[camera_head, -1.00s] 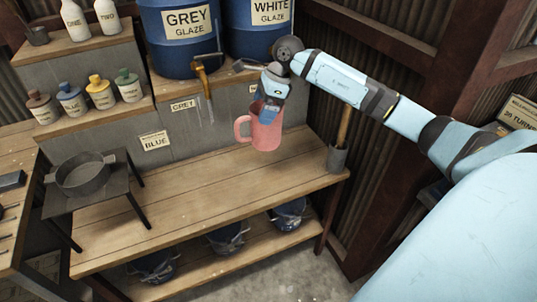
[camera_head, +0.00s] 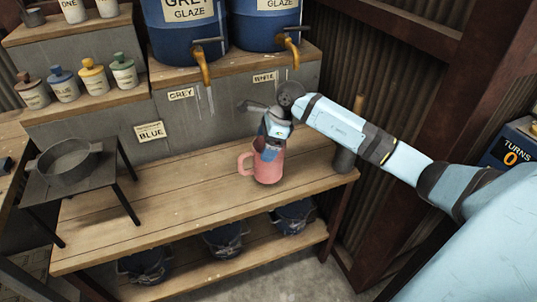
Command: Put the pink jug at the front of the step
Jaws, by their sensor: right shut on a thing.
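The pink jug (camera_head: 266,164) is upright over the right part of the long wooden step (camera_head: 175,198), its handle pointing left. I cannot tell whether its base touches the boards or is just above them. My right gripper (camera_head: 271,148) comes down from above and is shut on the jug's rim; its fingertips partly hide the jug's opening. The step's front edge (camera_head: 168,240) is bare. My left gripper is out of view.
Behind the step, blue glaze drums (camera_head: 187,28) with orange taps (camera_head: 203,68) stand on a ledge. A grey pan (camera_head: 68,158) sits on a dark stand at left. A grey holder (camera_head: 344,160) is at right. Dark buckets (camera_head: 226,238) sit below. The step's middle is clear.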

